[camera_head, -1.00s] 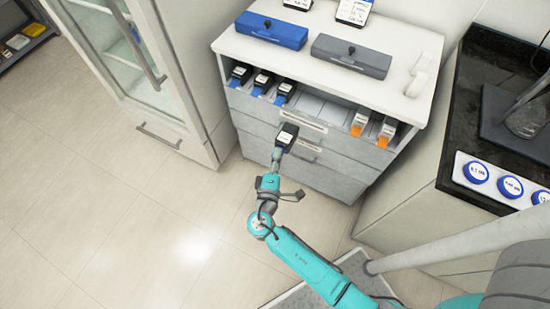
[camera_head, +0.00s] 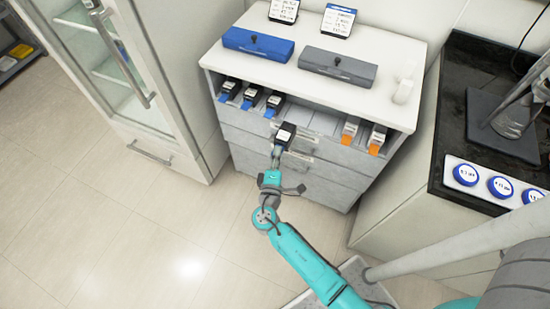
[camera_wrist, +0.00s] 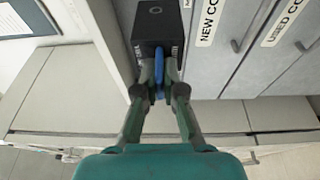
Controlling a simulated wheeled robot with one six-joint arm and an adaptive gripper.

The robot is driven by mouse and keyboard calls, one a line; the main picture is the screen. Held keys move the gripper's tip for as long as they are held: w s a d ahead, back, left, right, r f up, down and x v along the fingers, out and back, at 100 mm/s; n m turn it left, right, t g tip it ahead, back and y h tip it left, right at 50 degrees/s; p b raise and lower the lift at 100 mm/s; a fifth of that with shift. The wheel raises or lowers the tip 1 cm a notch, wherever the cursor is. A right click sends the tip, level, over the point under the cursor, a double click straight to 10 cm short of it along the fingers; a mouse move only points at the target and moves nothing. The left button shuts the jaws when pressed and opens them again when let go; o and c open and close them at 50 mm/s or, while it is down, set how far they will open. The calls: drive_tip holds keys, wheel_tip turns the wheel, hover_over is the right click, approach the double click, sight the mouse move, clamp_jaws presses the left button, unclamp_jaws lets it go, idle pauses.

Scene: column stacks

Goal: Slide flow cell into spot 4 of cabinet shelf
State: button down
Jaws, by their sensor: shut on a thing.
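My gripper (camera_head: 275,158) is shut on a black flow cell (camera_head: 285,133) with a white label on top. It holds the flow cell in front of the cabinet's drawer fronts, below the open shelf (camera_head: 318,119). In the wrist view, the gripper (camera_wrist: 158,88) pinches the blue end of the black flow cell (camera_wrist: 156,22). On the shelf, three black flow cells with blue ends (camera_head: 251,97) stand at the left. Two white ones with orange ends (camera_head: 376,139) stand at the right. The shelf between the two groups is empty.
A blue box (camera_head: 258,44) and a grey box (camera_head: 338,66) sit on the cabinet top (camera_head: 400,45), with two label stands behind. A glass-door cabinet (camera_head: 150,90) stands left. A black counter (camera_head: 450,130) is at the right. The floor in front is clear.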

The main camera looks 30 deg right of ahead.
drive_tip(key=shift+w+d, duration=1.25)
drive_tip(key=shift+d, duration=0.6)
drive_tip(key=shift+w+d, duration=1.2)
drive_tip(key=shift+d, duration=0.7)
drive_tip(key=shift+w+d, duration=1.25)
drive_tip(key=shift+d, duration=0.6)
drive_tip(key=shift+f, duration=0.4)
drive_tip(key=c, duration=1.2)
unclamp_jaws()
approach(292, 127)
drive_tip(key=f, duration=0.3)
drive_tip(key=shift+w+d+f, duration=0.35)
drive_tip(key=shift+w, duration=0.05)
